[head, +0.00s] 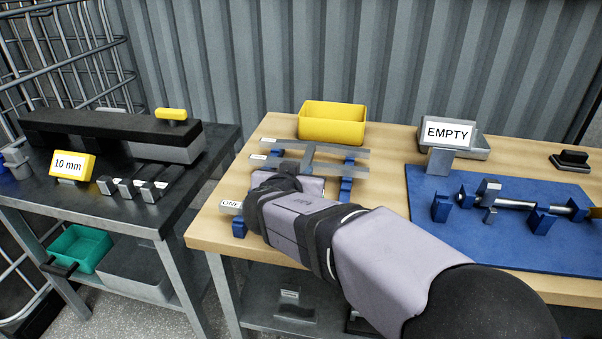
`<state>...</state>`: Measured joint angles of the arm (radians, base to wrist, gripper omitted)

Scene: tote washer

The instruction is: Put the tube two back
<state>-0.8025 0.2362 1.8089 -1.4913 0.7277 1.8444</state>
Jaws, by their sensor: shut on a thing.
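My gripper (282,181) is over the rack at the left of the wooden bench, with my arm coming in from the lower right. Its fingertips are hidden behind its own body. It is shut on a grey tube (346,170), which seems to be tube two. The tube lies between a grey tube (345,153) at the back and the front place labelled "ONE" (230,205). The other labels are too small to read. My arm hides most of the front place. Blue supports (346,189) show beside my gripper; I cannot tell whether the held tube rests on them.
A yellow bin (332,124) stands behind the rack. At right, a blue mat (425,200) bears a silver rod (515,203) on blue holders, with an "EMPTY" sign (447,133) behind. A dark table (110,218) with a "10 mm" block (73,165) stands at left, across a gap.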

